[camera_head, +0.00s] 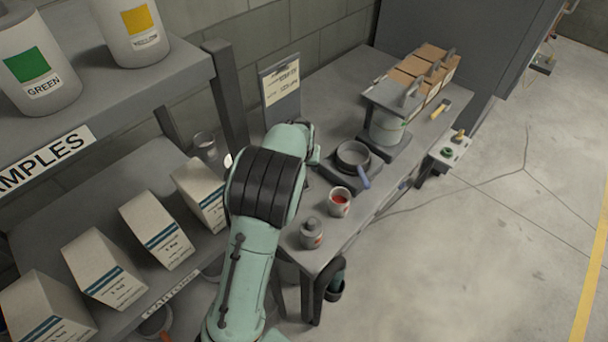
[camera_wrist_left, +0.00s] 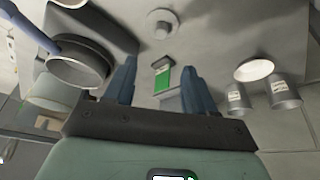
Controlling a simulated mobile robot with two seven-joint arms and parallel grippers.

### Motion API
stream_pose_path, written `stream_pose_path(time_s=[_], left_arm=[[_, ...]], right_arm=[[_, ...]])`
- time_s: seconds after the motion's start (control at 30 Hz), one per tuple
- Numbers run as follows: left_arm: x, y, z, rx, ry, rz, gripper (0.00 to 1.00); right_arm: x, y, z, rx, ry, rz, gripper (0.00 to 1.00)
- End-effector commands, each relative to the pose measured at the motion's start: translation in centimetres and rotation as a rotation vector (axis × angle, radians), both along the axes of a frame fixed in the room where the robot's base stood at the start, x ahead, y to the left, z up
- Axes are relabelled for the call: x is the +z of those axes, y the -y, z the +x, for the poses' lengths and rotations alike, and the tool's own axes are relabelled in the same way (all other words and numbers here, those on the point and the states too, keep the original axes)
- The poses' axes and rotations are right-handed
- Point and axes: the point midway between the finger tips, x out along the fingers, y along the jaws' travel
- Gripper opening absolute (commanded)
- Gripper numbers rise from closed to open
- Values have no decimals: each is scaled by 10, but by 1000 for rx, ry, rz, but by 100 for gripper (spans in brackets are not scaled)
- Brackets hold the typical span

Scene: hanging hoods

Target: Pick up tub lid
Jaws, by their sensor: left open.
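A small grey tub (camera_head: 312,239) stands near the front left of the bench, with a round knobbed lid (camera_head: 311,226) on top. A round knobbed piece, which looks like this lid, shows at the top of the left wrist view (camera_wrist_left: 162,22). An open tub (camera_head: 339,207) with red contents stands beside the small tub. My left gripper (camera_wrist_left: 160,90) is open and empty; its fingers point over the bench, apart from the round piece. A green-labelled object (camera_wrist_left: 162,76) shows between them. My arm hides the fingers in the head view. My right gripper is out of view.
A dark pan (camera_head: 352,157) sits behind the red-filled tub. A larger tub (camera_head: 386,130) under a flat handled cover and several cardboard boxes (camera_head: 432,60) stand farther back. Metal cups (camera_wrist_left: 283,92) stand right in the wrist view. Shelves with cartons (camera_head: 158,230) are left.

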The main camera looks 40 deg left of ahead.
Motion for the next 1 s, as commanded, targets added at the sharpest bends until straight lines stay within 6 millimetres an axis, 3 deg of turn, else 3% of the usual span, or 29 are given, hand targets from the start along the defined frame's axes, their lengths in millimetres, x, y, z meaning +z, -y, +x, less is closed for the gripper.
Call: stream_pose_path(time_s=[0.3,1.0], left_arm=[[-55,-12,15,3,-7,2,55],[-123,-25,40,1,-1,-1,55]], right_arm=[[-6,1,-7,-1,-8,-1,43],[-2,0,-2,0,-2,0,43]])
